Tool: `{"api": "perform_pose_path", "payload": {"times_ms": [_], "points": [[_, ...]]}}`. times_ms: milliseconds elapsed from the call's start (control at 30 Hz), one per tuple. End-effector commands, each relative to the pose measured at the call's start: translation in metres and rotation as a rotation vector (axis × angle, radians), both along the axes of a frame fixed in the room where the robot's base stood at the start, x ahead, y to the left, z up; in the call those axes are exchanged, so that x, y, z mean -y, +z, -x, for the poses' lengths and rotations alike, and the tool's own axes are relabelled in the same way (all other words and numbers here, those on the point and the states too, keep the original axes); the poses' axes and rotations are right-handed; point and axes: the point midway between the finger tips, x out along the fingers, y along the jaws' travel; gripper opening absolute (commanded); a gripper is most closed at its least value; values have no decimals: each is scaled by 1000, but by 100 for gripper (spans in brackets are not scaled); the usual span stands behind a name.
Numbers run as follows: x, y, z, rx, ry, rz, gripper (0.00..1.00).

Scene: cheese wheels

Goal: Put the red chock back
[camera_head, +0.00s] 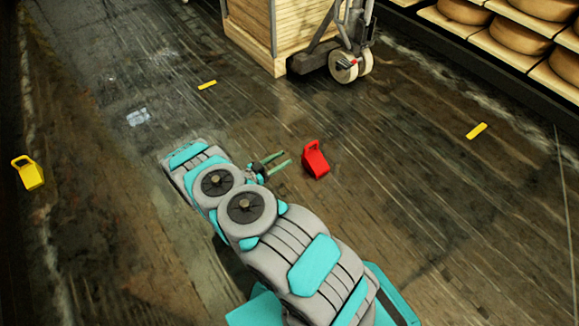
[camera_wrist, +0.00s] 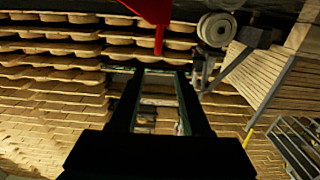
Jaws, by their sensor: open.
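The red chock (camera_head: 315,159) lies on the dark wooden floor in the middle of the head view. It is a wedge with a handle. My gripper (camera_head: 282,163) is open and empty, low beside the chock, with its two green fingers pointing right toward it and a small gap between. In the wrist view the red chock (camera_wrist: 155,12) shows at the top edge, partly cut off, beyond the fingertips of my gripper (camera_wrist: 152,70). A wheeled cart (camera_head: 345,62) stands behind the chock, near a wooden crate.
The wooden crate (camera_head: 262,30) stands at the top. A yellow chock (camera_head: 28,172) lies at the far left. Yellow floor marks (camera_head: 207,85) and (camera_head: 477,131) are flat. Cheese shelves (camera_head: 500,35) line the top right. The floor around the red chock is clear.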

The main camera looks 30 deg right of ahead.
Motion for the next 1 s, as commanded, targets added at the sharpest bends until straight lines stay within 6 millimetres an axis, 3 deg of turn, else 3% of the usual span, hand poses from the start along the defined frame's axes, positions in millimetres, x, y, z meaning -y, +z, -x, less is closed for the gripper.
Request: {"api": "perform_pose_path", "payload": {"times_ms": [133,267,400,600,800,1000], "points": [[-10,5,-30,28,57,-92,47],[-31,17,-79,67,166,-250,47],[-63,39,-130,93,305,-427,47],[-119,83,-181,100,510,-654,47],[-178,141,-204,64,719,-845,47],[-234,204,-194,-19,922,-996,47]]}}
